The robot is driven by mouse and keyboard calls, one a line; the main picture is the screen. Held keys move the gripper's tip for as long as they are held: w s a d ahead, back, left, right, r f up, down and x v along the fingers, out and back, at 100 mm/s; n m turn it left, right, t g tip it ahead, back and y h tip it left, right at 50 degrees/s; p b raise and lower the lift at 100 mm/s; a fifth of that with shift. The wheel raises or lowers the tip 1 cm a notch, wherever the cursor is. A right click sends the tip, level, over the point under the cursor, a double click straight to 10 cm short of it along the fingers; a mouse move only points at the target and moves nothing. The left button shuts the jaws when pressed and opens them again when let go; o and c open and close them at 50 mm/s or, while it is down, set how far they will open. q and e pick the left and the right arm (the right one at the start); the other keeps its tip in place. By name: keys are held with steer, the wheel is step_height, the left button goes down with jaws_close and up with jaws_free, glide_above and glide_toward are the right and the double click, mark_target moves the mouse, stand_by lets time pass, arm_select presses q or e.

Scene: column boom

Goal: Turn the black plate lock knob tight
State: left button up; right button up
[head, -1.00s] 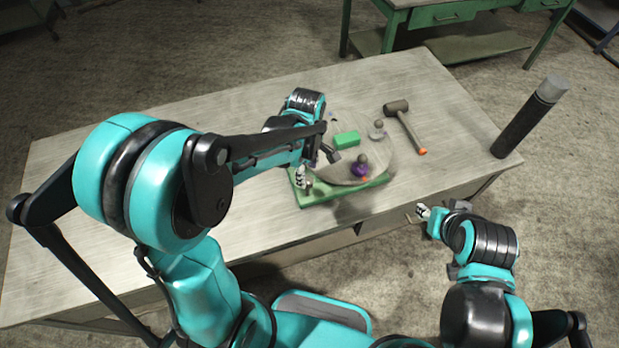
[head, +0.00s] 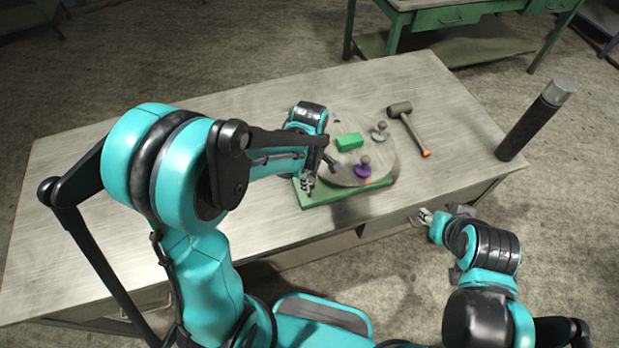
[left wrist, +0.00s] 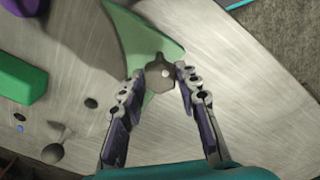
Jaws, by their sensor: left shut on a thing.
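My left gripper (head: 308,186) points down at the left front corner of the green base (head: 345,194). In the left wrist view its two fingertips are on either side of the knob, shut on it. In the head view the knob is hidden by the gripper. My right gripper (head: 425,215) is off the table's front edge, away from the knob; its opening is too small to judge.
A round plate (head: 383,158) lies on the green base, with a green block (head: 349,142), a purple knob (head: 363,170) and a grey knob (head: 380,132). A mallet (head: 405,118) lies to the right. A dark cylinder (head: 528,125) stands at the table's right corner. The table's left is clear.

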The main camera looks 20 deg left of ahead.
arm_select(q)
steer(key=m+b, duration=0.1)
steer(key=m, duration=0.3)
steer(key=shift+m, duration=0.4)
steer(key=m, duration=0.4)
steer(key=shift+m+b, duration=0.3)
steer(key=m, duration=0.4)
steer(key=shift+m, duration=0.3)
steer(key=shift+m+b, duration=0.35)
steer(key=shift+m, duration=1.55)
steer(key=o, duration=1.2)
steer(key=shift+c, duration=0.2)
